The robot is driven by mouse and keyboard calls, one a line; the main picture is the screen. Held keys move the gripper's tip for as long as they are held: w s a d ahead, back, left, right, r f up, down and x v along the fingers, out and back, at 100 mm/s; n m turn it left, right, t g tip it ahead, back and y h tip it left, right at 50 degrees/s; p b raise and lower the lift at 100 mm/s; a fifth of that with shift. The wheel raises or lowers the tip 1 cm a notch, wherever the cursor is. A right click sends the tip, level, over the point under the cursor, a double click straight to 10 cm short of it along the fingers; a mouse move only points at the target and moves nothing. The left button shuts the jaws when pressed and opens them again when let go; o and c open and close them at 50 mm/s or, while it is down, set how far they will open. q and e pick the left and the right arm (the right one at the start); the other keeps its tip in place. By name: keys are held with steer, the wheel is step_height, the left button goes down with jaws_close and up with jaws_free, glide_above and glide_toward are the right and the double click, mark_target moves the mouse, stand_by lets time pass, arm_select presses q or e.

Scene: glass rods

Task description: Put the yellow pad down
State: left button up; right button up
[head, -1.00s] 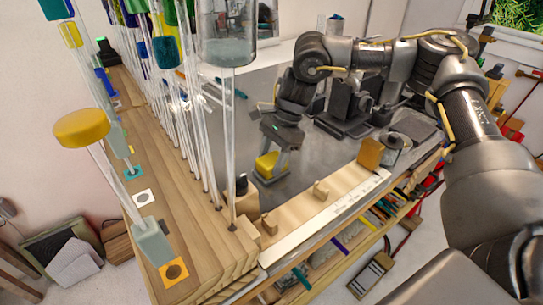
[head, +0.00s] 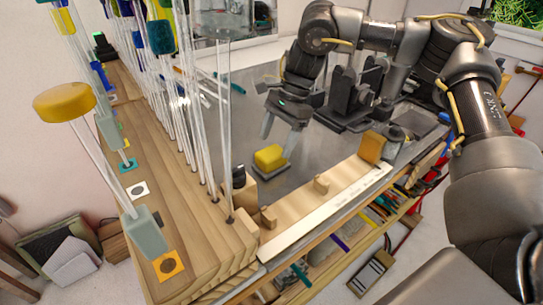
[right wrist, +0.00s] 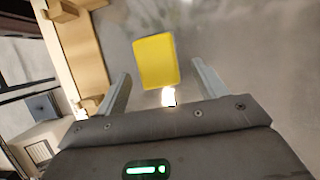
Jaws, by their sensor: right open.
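The yellow pad (head: 270,157) rests on the grey bench top, a little behind the wooden strip. It also shows in the right wrist view (right wrist: 156,62), between and just beyond the fingers. My right gripper (head: 281,138) is open above and behind the pad, its two fingers spread and pointing down. In the right wrist view my right gripper (right wrist: 160,90) has clear space on both sides of the pad and holds nothing. My left gripper is not in view.
A wooden stand (head: 200,225) with several upright glass rods is at the left. A wooden strip with a white ruler (head: 325,215) runs along the front edge. A wooden block (head: 370,147) stands to the right. A dark device (head: 352,95) stands behind. Bare bench surrounds the pad.

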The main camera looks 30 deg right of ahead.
steer(key=v, duration=0.6)
steer(key=shift+d, duration=0.15)
stand_by(0.3)
